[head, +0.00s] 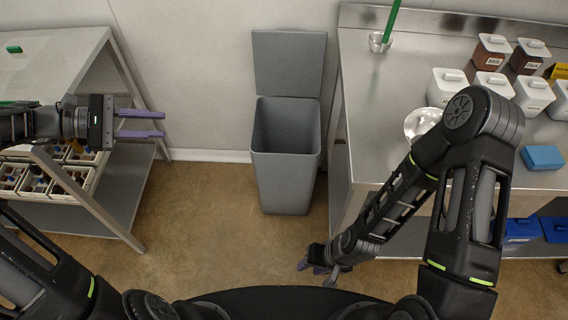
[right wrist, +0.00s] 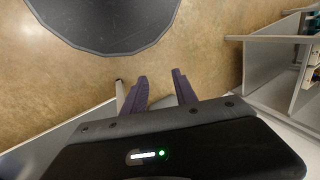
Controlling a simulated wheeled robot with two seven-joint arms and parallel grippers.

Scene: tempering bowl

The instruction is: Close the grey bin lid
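The grey bin (head: 285,175) stands on the floor against the wall, between the two steel tables. Its lid (head: 289,63) is up, standing upright at the back edge, and the bin's mouth is open. My left gripper (head: 160,124) is open and empty, to the left of the bin, near the left table. My right gripper (head: 317,271) is low in front of the bin, below its base in the head view. In the right wrist view its purple fingers (right wrist: 162,90) are apart with nothing between them. The bin's body is not clearly seen in that view.
The right steel table (head: 385,100) holds white-lidded canisters (head: 447,85), a metal bowl (head: 421,122) and a blue sponge (head: 542,157). The left table (head: 60,70) has a lower shelf with sorted boxes (head: 70,180). Open floor (head: 205,225) lies before the bin.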

